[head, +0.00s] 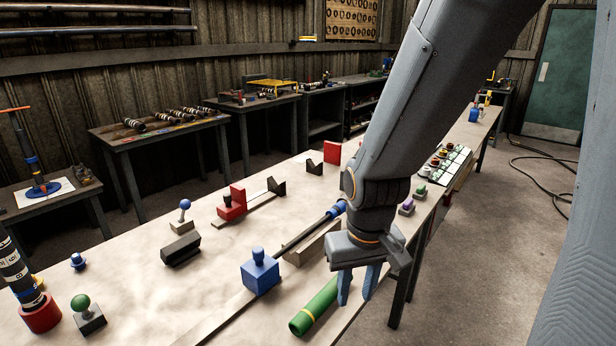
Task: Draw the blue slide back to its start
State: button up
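The blue slide (261,274) is a block with a round blue knob on top. A dark rod with a blue end runs from near the slide up and right toward my arm. My gripper (357,288) points down with its two blue fingers apart and nothing seen between them. It is clear of the slide, near the bench's front edge. A green cylinder (314,309) lies just left of the fingers. My arm hides part of the bench behind it.
A red block (231,205) on a rail, a black block (181,249), and a green-knobbed block (88,315) stand on the bench (130,290). A red cup (41,313) holds a dark striped shaft. Open floor (470,240) lies right of the bench.

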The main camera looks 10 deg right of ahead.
aim_at(259, 275)
jog(key=k, duration=0.5)
jog(key=z, duration=2.25)
jog(key=i, duration=1.75)
jog(key=u, duration=3.05)
